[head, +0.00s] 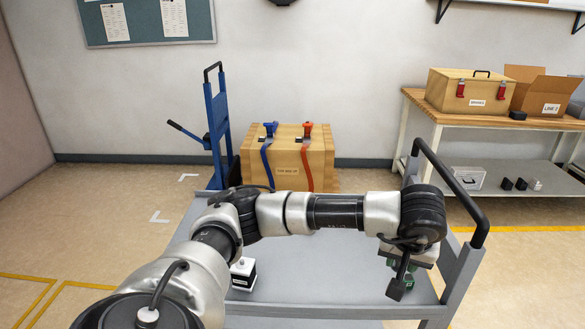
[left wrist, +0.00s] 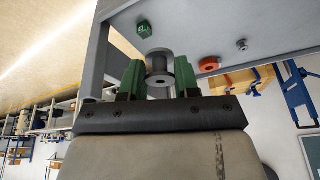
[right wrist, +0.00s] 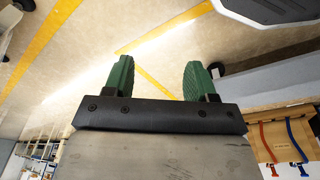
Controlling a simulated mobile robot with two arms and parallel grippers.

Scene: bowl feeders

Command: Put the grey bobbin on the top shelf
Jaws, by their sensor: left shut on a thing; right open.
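The grey bobbin (left wrist: 160,62) shows in the left wrist view, held between the green fingers of my left gripper (left wrist: 158,72). In the head view my left gripper (head: 402,268) points down over the right part of a grey trolley's upper deck (head: 325,262); my wrist hides the bobbin there. The deck also fills the upper part of the left wrist view (left wrist: 195,25). I cannot tell whether the bobbin touches it. My right gripper (right wrist: 157,82) is open and empty, with floor behind it; it is not seen in the head view.
A green cube (left wrist: 144,29), an orange-red ring (left wrist: 209,64) and a small metal part (left wrist: 241,45) lie on the deck. The trolley's handle (head: 455,190) rises at the right. A workbench (head: 490,120) stands behind.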

